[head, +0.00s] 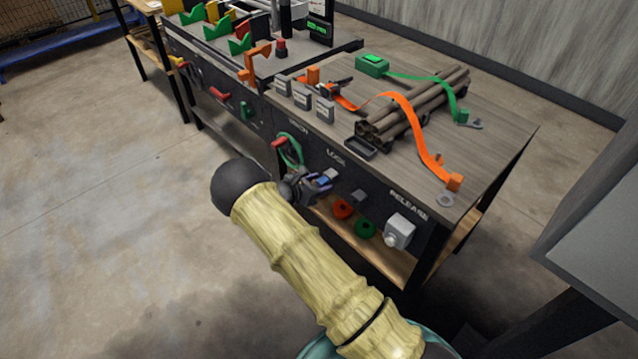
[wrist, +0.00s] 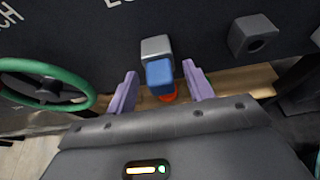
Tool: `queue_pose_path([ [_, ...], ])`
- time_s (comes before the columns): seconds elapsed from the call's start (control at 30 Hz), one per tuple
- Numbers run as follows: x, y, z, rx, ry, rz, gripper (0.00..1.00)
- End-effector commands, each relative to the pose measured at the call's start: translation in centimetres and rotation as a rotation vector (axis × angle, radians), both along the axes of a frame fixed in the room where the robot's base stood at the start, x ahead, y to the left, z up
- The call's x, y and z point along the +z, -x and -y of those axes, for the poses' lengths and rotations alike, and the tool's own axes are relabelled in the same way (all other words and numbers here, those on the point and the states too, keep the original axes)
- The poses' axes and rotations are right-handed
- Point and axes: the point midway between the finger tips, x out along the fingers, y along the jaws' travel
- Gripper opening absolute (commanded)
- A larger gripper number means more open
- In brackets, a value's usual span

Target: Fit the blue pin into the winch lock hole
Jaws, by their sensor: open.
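The blue pin (wrist: 160,76) shows its blocky blue end between my open fingers, with a gap on each side. A light grey block (wrist: 157,47) sits right behind it on the dark panel; how deep the pin goes into it is hidden. In the head view my gripper (head: 316,188) is at the panel under the LOCK label, with the blue pin (head: 323,181) small and partly hidden. A dark grey block with a round hole (wrist: 254,36) is to the right of the pin on the same panel. It also shows in the head view (head: 359,196).
The green winch wheel (wrist: 45,85) is left of my gripper. A red round part (head: 342,208) and a green one (head: 365,229) are below the panel. A white release box (head: 400,231) stands out at right. The bench top (head: 510,140) carries logs (head: 415,106) and straps.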

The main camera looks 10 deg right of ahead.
Motion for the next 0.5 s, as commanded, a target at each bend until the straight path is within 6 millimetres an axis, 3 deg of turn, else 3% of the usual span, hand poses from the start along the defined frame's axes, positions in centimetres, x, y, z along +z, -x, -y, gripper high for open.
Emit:
queue_pose_path([
  [0.27, 0.9, 1.1, -1.7, 0.003, -0.001, 0.0, 0.52],
  [0.5, 2.7, 3.6, -5.2, 0.004, -0.002, 0.001, 0.52],
])
